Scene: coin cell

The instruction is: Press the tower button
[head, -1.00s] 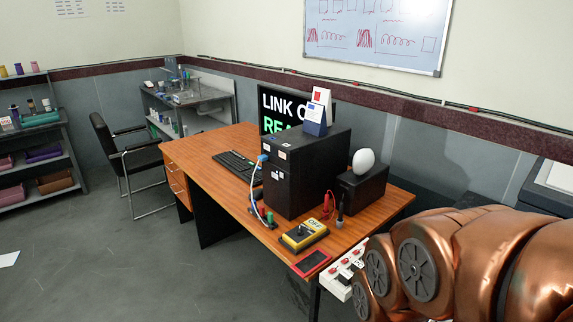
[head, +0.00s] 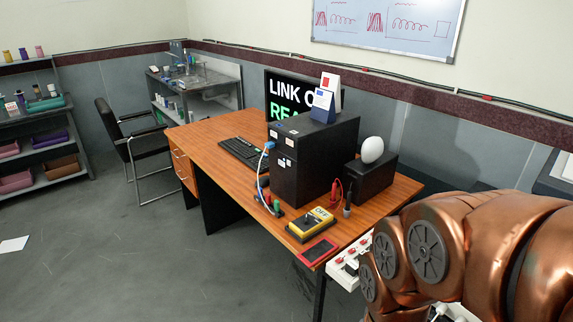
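The black computer tower (head: 313,162) stands upright on the wooden desk, with a blue plug and cable at its left front edge. Small pale labels or parts show on its front; I cannot tell which one is the button. My copper-coloured arm fills the lower right, well to the right of the tower. A small pale part of what may be my gripper shows at the bottom edge, but its fingers cannot be made out.
A monitor (head: 282,104) stands behind the tower. A chair (head: 127,137) is at the left. The floor in front is clear.

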